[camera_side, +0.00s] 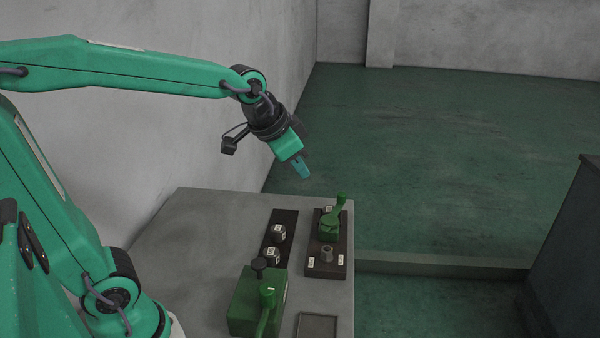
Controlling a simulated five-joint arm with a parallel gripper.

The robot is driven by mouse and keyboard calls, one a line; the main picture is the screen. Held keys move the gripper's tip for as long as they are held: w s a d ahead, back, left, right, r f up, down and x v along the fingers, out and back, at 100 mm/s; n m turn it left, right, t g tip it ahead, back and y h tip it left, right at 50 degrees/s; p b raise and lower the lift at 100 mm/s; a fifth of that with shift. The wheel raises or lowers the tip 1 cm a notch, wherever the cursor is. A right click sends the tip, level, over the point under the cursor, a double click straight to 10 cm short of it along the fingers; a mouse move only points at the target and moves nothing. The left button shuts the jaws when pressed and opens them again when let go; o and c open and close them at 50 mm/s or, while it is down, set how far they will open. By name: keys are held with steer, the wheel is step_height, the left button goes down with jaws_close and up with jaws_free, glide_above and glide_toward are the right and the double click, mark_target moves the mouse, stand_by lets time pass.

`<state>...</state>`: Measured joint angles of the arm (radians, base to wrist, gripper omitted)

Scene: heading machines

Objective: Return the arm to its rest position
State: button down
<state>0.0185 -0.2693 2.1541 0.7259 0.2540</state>
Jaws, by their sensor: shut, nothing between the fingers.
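My gripper (301,167) hangs at the end of my green arm, above the back part of the grey table. It points down and to the right. Its blue-green fingers are together with nothing between them. It is apart from the table and from everything on it.
On the grey table (200,235) stand a green machine with a lever (244,302), a dark plate (285,222) with two small dark labelled parts, and a dark base with a green lever device (329,228). A shallow tray (317,326) lies in front. A dark cabinet (575,250) stands right.

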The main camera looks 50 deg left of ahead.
steer(key=s+f+n, duration=0.2)
steer(key=s+n, duration=0.1)
steer(key=s, duration=1.1)
steer(key=shift+a, duration=0.35)
steer(key=c, duration=2.1)
jaws_free()
steer(key=shift+s+f, duration=0.3)
steer(key=shift+s, duration=0.1)
steer(key=o, duration=0.7)
steer(key=shift+w+r, duration=0.1)
steer(key=shift+o, duration=1)
steer(key=shift+w+r, duration=0.15)
steer(key=shift+w, duration=0.1)
steer(key=w+a+r+g, duration=0.15)
steer(key=w+r, duration=0.25)
steer(key=w, duration=0.5)
steer(key=m+g, duration=0.3)
steer(key=g, duration=0.2)
glide_above(342, 193)
steer(key=shift+t, duration=0.25)
step_height(342, 193, down, 12)
steer(key=shift+f, duration=0.25)
steer(key=shift+f, duration=3.9)
